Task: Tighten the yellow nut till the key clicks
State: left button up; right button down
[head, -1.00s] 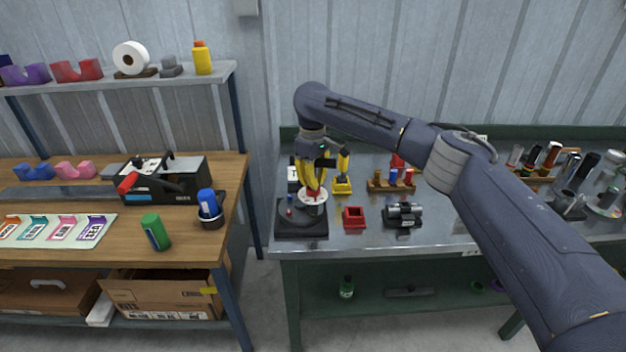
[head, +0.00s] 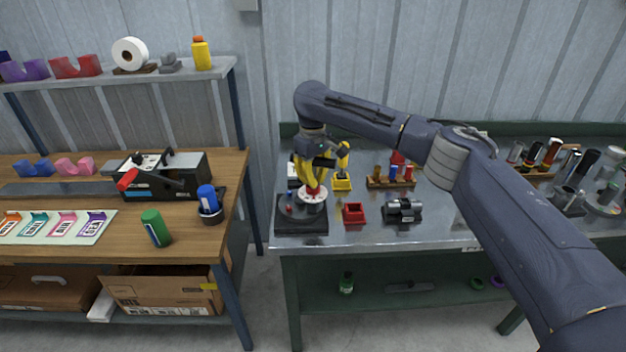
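My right gripper (head: 314,186) points down over a white round flange (head: 312,204) on a black base plate (head: 302,226) at the left end of the green metal bench. Its yellow fingers, with something red at their tips, reach down to the flange. Whether they hold a key is too small to tell. I cannot make out the yellow nut; the yellow and red parts blend together there. A small red and blue piece (head: 289,206) stands on the plate left of the flange. A yellow holder (head: 342,184) with a yellow and black tool stands just behind, to the right. My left gripper is out of view.
A red open box (head: 354,214) and a dark motor-like cylinder (head: 404,210) sit right of the plate. A wooden rack (head: 391,182) of coloured pegs stands behind them. The bench front is clear. A wooden table (head: 185,238) stands at the left, across a gap.

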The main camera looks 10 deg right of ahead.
jog(key=shift+m, duration=0.4)
jog(key=shift+m, duration=1.1)
jog(key=shift+m, duration=1.1)
jog(key=shift+r, duration=0.1)
jog(key=shift+m, duration=1.2)
